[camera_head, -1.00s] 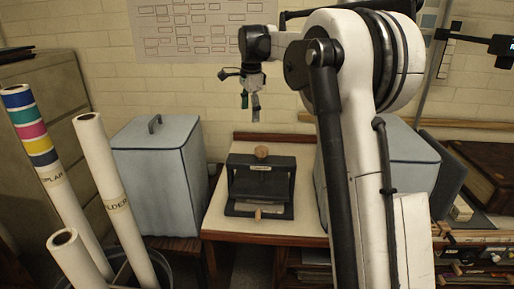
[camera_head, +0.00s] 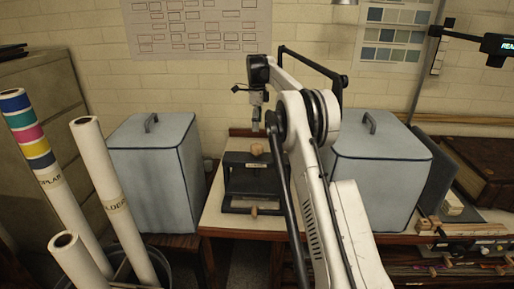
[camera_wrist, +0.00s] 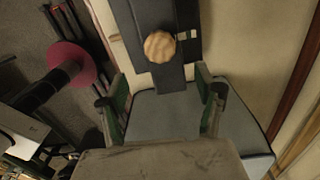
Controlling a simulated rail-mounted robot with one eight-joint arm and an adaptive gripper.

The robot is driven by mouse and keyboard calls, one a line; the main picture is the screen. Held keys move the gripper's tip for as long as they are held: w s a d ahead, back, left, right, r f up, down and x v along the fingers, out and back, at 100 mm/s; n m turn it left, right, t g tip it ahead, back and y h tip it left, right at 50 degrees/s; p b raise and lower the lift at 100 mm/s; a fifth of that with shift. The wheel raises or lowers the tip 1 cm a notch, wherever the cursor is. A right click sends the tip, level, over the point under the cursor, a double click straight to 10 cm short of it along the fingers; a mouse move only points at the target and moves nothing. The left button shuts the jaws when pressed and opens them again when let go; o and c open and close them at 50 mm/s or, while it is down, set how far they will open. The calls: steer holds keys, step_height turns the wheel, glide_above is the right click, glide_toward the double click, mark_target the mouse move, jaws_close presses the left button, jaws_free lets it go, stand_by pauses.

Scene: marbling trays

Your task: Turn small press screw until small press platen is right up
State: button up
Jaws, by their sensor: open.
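The small press (camera_head: 231,178) is a dark frame standing on the cream table top. Its screw is topped by a round wooden knob (camera_head: 257,149), which also shows in the wrist view (camera_wrist: 159,46) above the dark top bar (camera_wrist: 172,15). A dark plate, seemingly the platen (camera_head: 254,187), lies inside the frame; its exact height is hard to tell. My gripper (camera_head: 256,125) hangs above the knob, apart from it. In the wrist view my gripper (camera_wrist: 162,88) is open and empty, with green-sided fingers spread wide and the knob beyond their tips.
Blue-grey covered boxes stand left (camera_head: 155,180) and right (camera_head: 375,180) of the press. Paper rolls (camera_head: 115,200) stand at the left. A small wooden knob (camera_head: 254,211) sits at the press front. The wall is close behind the table.

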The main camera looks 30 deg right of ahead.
mark_target(257, 146)
step_height(257, 146, down, 12)
steer(key=shift+f+p, duration=0.1)
steer(key=shift+p, duration=0.85)
steer(key=c, duration=1.2)
steer(key=shift+o, duration=0.2)
steer(key=shift+n+b, duration=0.4)
steer(key=shift+b, duration=0.05)
